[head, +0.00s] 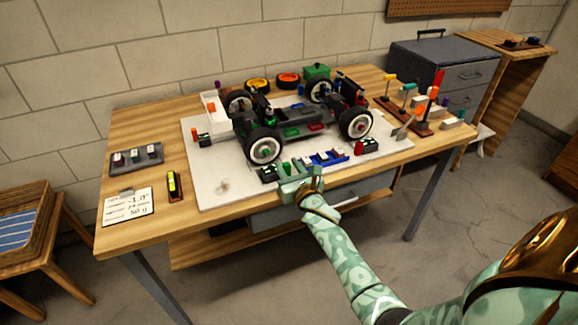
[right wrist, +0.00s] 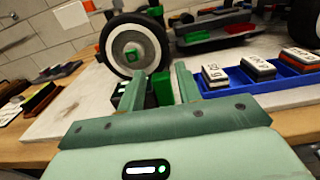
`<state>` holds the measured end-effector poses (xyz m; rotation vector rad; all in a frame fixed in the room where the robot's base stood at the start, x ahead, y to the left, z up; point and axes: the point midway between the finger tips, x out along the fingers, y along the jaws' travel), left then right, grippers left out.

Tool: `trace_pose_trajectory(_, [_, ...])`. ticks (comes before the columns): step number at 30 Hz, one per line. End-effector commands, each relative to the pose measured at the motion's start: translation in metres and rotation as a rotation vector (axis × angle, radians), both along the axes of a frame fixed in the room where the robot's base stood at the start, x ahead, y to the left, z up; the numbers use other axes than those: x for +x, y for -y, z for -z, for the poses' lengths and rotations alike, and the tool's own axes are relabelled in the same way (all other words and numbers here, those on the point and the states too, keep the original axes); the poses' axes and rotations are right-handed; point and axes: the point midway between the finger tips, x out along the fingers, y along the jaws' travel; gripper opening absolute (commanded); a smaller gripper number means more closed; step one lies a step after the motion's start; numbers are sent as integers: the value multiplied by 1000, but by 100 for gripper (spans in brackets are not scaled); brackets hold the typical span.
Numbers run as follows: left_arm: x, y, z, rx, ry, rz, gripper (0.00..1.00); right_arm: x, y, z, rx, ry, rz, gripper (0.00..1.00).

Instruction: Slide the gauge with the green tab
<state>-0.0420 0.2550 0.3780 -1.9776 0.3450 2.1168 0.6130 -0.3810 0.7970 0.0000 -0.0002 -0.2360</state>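A small dark gauge (head: 267,174) with a green tab lies at the front edge of the white board, left of the blue tray. In the right wrist view the green tab (right wrist: 163,88) shows between my fingers, and part of the dark gauge body (right wrist: 119,96) shows at the left finger. My right gripper (head: 299,172) is open at the board's front edge, just right of the gauge. Its two fingers (right wrist: 158,86) stand apart with gaps beside the tab; I cannot tell whether either touches it. My left gripper is not in view.
A blue tray (head: 326,159) with labelled blocks is close on the right. The car's front wheel (head: 263,147) stands right behind the gauge. The white board (head: 222,187) is bare to the left. A yellow-marked holder (head: 173,185) and a note card (head: 127,206) lie farther left.

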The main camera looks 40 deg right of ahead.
Motion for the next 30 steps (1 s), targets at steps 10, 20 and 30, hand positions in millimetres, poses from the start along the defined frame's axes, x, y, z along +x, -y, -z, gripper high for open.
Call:
trace_pose_trajectory(10, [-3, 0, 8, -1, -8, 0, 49, 12, 3, 4, -2, 0, -1, 0])
trace_pose_trajectory(20, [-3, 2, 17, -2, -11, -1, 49, 34, 8, 0, 0, 0, 0, 0])
trace_pose_trajectory(30, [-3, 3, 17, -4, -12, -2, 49, 33, 9, -1, 0, 1, 1, 42])
